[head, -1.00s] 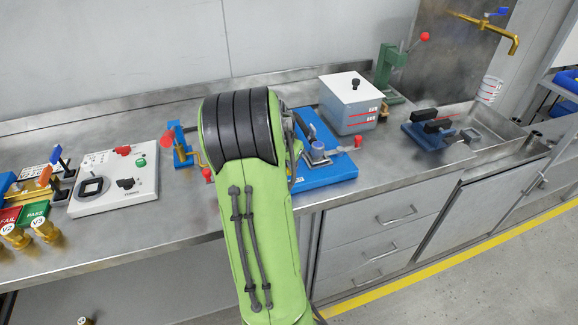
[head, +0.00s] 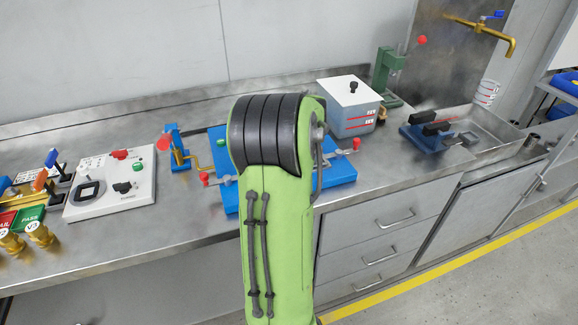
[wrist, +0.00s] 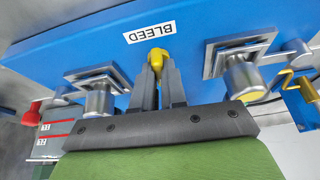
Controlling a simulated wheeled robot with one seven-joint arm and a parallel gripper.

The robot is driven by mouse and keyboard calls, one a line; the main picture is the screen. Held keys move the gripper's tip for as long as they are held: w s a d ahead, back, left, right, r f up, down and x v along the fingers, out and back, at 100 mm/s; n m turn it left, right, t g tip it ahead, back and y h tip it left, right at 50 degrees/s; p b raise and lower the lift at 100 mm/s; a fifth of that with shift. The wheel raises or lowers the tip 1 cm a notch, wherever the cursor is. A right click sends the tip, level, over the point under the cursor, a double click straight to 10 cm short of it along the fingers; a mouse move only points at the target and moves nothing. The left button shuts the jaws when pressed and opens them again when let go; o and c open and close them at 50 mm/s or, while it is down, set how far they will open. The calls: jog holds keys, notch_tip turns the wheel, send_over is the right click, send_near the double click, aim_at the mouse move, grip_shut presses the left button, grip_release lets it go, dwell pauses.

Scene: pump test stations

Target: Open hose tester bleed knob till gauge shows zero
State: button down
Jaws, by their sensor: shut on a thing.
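The hose tester is a blue base (head: 340,172) on the bench, partly hidden behind my arm in the head view. Its blue face (wrist: 60,45) fills much of the wrist view, with an upside-down BLEED label (wrist: 150,31). A yellow bleed knob (wrist: 157,53) sits beside that label. My gripper (wrist: 158,66) is shut on the knob, one finger on each side. Metal fittings on square plates stand left (wrist: 98,95) and right (wrist: 243,76) of it. The gripper is hidden in the head view. I cannot see the tester's gauge.
A grey box with a white lid (head: 352,105) stands behind the tester to the right. Red-knobbed handles (head: 355,144) stick out at its side. A white control panel (head: 112,185) is left.

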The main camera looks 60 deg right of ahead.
jog(key=shift+n, duration=0.4)
jog(key=c, duration=1.2)
grip_release()
jog(key=shift+r, duration=0.1)
jog(key=p+v, duration=0.2)
jog(key=v, duration=0.5)
jog(key=p+v, duration=0.2)
jog(key=v, duration=0.6)
jog(key=shift+s+d+r+p, duration=0.1)
jog(key=shift+s+r+p, duration=0.2)
